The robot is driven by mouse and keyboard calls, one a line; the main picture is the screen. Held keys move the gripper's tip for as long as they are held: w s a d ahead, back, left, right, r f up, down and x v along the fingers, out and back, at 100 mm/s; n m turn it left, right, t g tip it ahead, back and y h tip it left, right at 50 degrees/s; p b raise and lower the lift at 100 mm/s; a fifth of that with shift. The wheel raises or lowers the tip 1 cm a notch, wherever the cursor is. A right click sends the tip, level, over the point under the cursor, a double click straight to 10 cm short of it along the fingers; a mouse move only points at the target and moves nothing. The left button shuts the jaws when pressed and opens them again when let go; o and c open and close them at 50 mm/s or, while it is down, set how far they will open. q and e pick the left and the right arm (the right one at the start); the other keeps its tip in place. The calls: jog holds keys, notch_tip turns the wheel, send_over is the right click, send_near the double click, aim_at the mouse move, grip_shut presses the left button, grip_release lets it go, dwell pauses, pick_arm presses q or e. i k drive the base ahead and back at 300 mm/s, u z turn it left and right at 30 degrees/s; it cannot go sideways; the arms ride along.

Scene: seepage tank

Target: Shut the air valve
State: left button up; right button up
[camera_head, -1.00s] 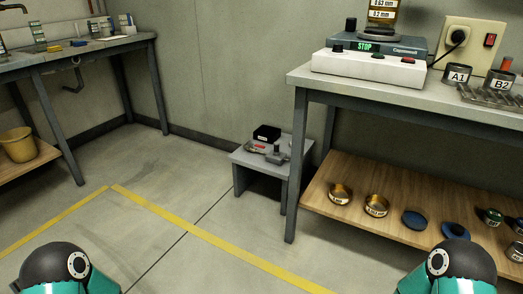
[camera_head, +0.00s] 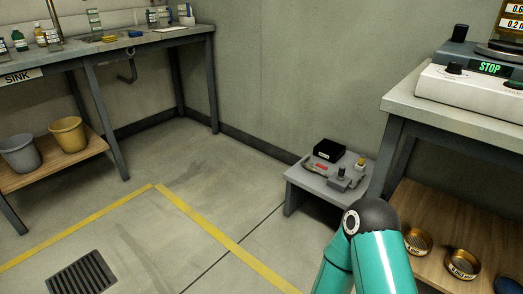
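I cannot make out an air valve in this view. On a low grey stool (camera_head: 312,183) by the back wall are a black box (camera_head: 328,150), a small grey device with a dark upright knob (camera_head: 341,176) and a small yellowish fitting (camera_head: 360,163). They are too small to tell more. My teal and black right arm link shows at the bottom right, in front of the stool. Neither gripper is in view.
A sink bench (camera_head: 130,42) with bottles stands at left, with a grey bucket (camera_head: 20,153) and a yellow bucket (camera_head: 68,134) on its lower shelf. A workbench (camera_head: 440,112) with a STOP-display device (camera_head: 490,68) is at right. The floor between is clear, with a drain grate (camera_head: 82,277).

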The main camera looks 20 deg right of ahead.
aim_at(319, 166)
jog(key=u, duration=0.25)
jog(key=i, duration=1.15)
jog(key=z, duration=0.5)
jog(key=i, duration=0.9)
jog(key=z, duration=0.6)
jog(key=k, duration=0.9)
jog(key=z, duration=0.15)
jog(key=i, duration=0.9)
